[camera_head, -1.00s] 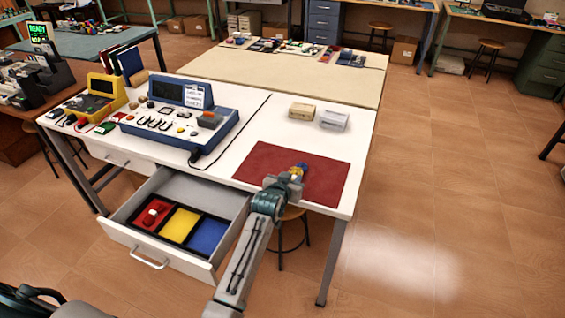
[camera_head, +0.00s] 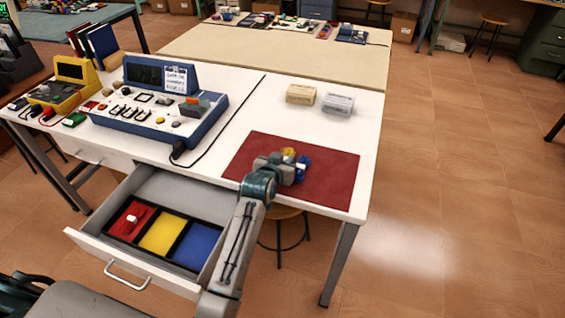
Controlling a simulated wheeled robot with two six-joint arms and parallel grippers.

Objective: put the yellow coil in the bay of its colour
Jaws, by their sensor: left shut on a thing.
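The yellow coil (camera_head: 288,153) is at the jaws of my left gripper (camera_head: 284,164), which is shut on it over the red mat (camera_head: 330,180). A blue coil (camera_head: 303,161) is just right of the gripper, partly hidden by it; I cannot tell whether they touch. The open drawer (camera_head: 132,268) at the table's front holds a tray with a red bay (camera_head: 119,226), a yellow bay (camera_head: 162,235) and a blue bay (camera_head: 195,247). A small red and white object (camera_head: 131,218) lies in the red bay. The yellow and blue bays look empty. My right gripper is not in view.
A blue instrument console (camera_head: 160,105) and a yellow meter (camera_head: 68,82) stand on the table's left. A cable runs behind the mat's left side. A stool (camera_head: 284,213) is under the table.

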